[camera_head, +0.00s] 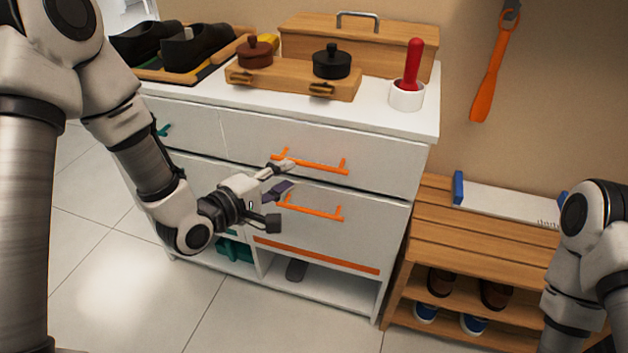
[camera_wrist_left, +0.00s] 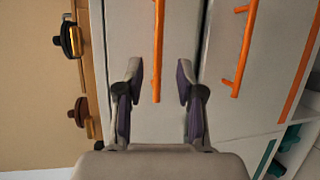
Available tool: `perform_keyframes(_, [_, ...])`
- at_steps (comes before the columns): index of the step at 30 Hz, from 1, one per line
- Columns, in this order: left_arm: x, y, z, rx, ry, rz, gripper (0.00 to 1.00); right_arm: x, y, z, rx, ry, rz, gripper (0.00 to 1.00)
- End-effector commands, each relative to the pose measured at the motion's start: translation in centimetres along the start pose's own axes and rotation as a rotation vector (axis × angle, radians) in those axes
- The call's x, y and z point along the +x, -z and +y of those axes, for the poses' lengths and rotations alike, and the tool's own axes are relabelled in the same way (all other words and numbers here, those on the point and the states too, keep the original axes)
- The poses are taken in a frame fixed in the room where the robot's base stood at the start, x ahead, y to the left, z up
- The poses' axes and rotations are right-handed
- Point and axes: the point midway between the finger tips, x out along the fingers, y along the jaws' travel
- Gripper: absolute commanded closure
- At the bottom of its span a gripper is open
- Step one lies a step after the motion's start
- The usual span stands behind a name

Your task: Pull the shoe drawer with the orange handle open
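A white cabinet front has two closed drawers with orange bar handles, an upper handle (camera_head: 312,163) and a lower handle (camera_head: 310,208). I cannot tell which one is the shoe drawer. My left gripper (camera_head: 288,177) is open and empty in front of the drawers, near the left end of the upper handle. In the left wrist view the upper handle (camera_wrist_left: 157,50) lines up with the gap between my open fingers (camera_wrist_left: 160,75), with no visible contact. The lower handle (camera_wrist_left: 243,50) lies outside the gap, to the right. My right gripper is out of view.
The cabinet top (camera_head: 395,122) carries shoes, a wooden box with pots (camera_head: 290,76), a handled box and a red-handled tool in a white cup. A wooden shoe bench (camera_head: 478,236) stands at right, beside my right arm. Tiled floor in front is clear.

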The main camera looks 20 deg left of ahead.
Motion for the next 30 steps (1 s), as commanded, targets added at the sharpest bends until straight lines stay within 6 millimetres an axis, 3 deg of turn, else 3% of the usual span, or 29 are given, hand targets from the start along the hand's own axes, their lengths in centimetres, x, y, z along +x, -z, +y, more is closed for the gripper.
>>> perform_keyframes(12, [6.8, -0.1, 0.0, 0.006, 0.002, -0.003, 0.63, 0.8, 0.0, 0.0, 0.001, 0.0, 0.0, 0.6])
perform_keyframes(21, [7.5, -0.1, 0.1, 0.002, 0.002, -0.001, 0.63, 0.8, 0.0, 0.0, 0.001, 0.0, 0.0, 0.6])
perform_keyframes(23, [7.5, -0.1, 0.1, 0.002, 0.002, -0.001, 0.8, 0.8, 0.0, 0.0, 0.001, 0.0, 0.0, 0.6])
perform_keyframes(24, [7.5, -0.1, 0.1, 0.002, 0.002, -0.001, 0.95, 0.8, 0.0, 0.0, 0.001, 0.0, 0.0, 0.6])
perform_keyframes(25, [7.5, -0.1, 0.1, 0.002, 0.002, -0.001, 1.0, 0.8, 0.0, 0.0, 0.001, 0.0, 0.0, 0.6])
perform_keyframes(30, [7.5, -0.1, 0.1, 0.002, 0.002, -0.001, 1.0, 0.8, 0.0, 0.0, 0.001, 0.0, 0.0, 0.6])
